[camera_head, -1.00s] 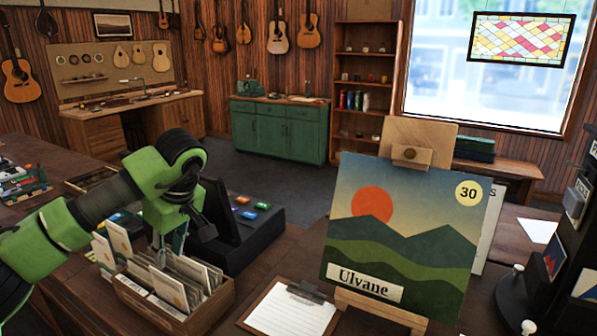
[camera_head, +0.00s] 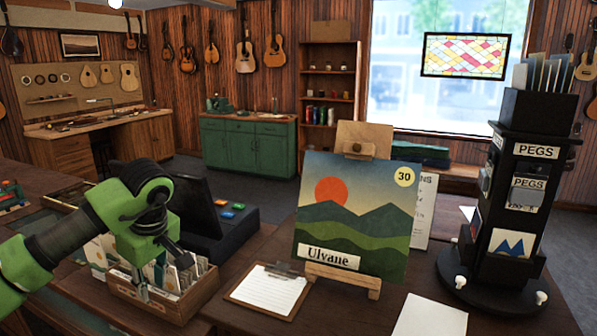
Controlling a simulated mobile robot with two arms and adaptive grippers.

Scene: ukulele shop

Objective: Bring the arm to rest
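My green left arm comes in from the left in the head view. Its dark gripper (camera_head: 163,274) points down in front of or over a wooden box (camera_head: 192,302) of upright cards. Its two fingers look spread apart, with no held thing visible between them. Whether the fingers touch the cards (camera_head: 200,268) cannot be told. My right arm and gripper are not in view.
A dark till (camera_head: 238,238) stands behind the box. A clipboard (camera_head: 268,290), a landscape picture (camera_head: 352,218) on an easel and a white sheet (camera_head: 430,317) are to the right. A tall black pegs rack (camera_head: 512,200) stands at the far right.

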